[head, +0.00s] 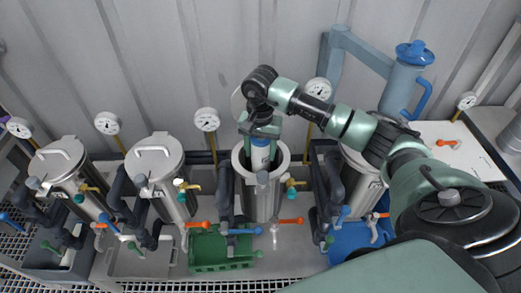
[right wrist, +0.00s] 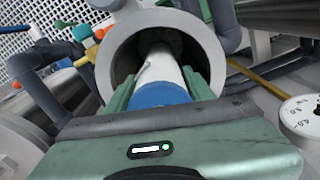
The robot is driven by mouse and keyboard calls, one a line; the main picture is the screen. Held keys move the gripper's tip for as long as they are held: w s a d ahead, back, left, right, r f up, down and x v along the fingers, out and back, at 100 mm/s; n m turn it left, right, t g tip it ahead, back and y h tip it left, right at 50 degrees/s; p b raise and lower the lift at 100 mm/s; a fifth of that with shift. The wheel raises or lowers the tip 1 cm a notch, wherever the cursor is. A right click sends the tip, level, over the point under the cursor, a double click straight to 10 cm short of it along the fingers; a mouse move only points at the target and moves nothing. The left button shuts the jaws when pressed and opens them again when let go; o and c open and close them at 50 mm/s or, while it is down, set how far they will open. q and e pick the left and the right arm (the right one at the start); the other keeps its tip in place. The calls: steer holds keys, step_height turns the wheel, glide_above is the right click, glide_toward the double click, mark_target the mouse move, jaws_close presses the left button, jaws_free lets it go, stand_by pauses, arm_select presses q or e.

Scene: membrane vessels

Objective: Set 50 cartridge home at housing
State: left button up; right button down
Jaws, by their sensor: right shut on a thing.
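The 50 cartridge (head: 260,157) is a white cylinder with a blue end. It stands upright, its lower part inside the open steel housing (head: 262,204) in the middle of the row. My right gripper (head: 260,134) is above the housing mouth, shut on the blue end. In the right wrist view, my right gripper (right wrist: 160,92) has one finger on each side of the blue end, and the white cartridge body (right wrist: 159,62) runs into the dark bore of the housing (right wrist: 110,55). The cartridge's far end is hidden inside. My left gripper is not in view.
Two lidded steel vessels (head: 160,170) stand to the left, another (head: 362,180) to the right, partly behind my arm. Pipes and coloured valve handles crowd the front.

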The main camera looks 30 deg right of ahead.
step_height(320, 180, down, 9)
steer(key=b, duration=0.8)
stand_by(0.5)
steer(key=shift+f, duration=0.1)
steer(key=shift+f+b, duration=0.2)
steer(key=shift+b, duration=0.15)
stand_by(0.4)
steer(key=shift+c, duration=2.4)
jaws_free()
step_height(320, 180, up, 8)
steer(key=shift+f+b, duration=0.1)
steer(key=shift+b, duration=0.6)
